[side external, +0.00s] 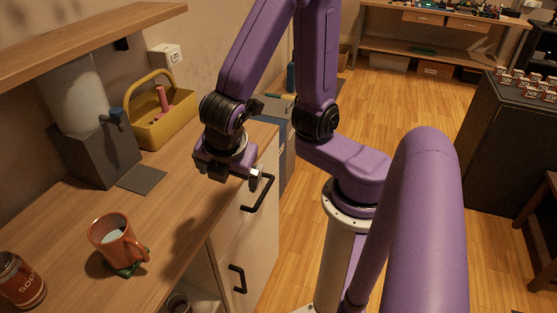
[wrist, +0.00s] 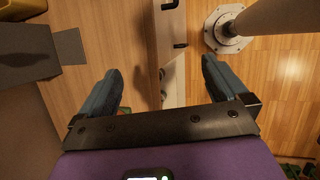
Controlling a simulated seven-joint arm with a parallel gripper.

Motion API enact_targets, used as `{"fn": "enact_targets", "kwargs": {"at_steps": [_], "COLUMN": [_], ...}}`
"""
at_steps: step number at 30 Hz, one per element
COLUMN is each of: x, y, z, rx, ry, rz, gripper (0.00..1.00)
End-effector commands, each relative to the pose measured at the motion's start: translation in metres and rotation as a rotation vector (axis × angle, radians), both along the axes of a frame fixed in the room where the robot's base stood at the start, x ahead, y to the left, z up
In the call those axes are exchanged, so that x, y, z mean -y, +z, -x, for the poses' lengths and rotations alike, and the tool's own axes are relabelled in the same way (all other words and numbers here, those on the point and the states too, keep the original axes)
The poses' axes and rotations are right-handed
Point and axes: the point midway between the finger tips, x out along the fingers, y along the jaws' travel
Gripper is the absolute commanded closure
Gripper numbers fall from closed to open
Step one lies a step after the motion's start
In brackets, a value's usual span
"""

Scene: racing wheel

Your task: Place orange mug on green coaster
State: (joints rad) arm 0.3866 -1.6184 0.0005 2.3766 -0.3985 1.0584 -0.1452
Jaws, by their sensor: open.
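The orange mug (side external: 112,236) stands upright on the wooden counter at the lower left of the side view, its handle toward the right. It has a pale inside. The green coaster (side external: 124,269) shows beneath its base, mostly hidden by the mug, which appears to rest on it. My gripper (side external: 232,176) is in the air near the counter's right edge, well apart from the mug, up and to the right of it in the picture. In the wrist view its two fingers (wrist: 162,84) are spread wide with nothing between them. The mug is not clearly visible there.
A brown jar (side external: 20,282) stands left of the mug. A grey dispenser (side external: 95,150) with a dark mat (side external: 142,179) and a yellow caddy (side external: 162,120) stand farther back. Cabinet handles (side external: 258,193) stick out below the counter edge. A shelf (side external: 85,42) overhangs the left side.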

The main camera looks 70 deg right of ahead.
Motion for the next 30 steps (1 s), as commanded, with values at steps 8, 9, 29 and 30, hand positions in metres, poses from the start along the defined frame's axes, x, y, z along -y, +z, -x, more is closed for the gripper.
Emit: {"fn": "enact_targets", "kwargs": {"at_steps": [8,9,29,30], "x": [0.041,0.043,0.048,0.048], "y": [0.011,0.012,0.016,0.016], "z": [0.061,0.067,0.085,0.085], "rx": [-0.101,-0.111,-0.144,-0.145], "ry": [-0.374,-0.411,-0.517,-0.516], "rz": [-0.321,-0.351,-0.438,-0.438], "gripper": [0.0,0.0,0.0,0.0]}}
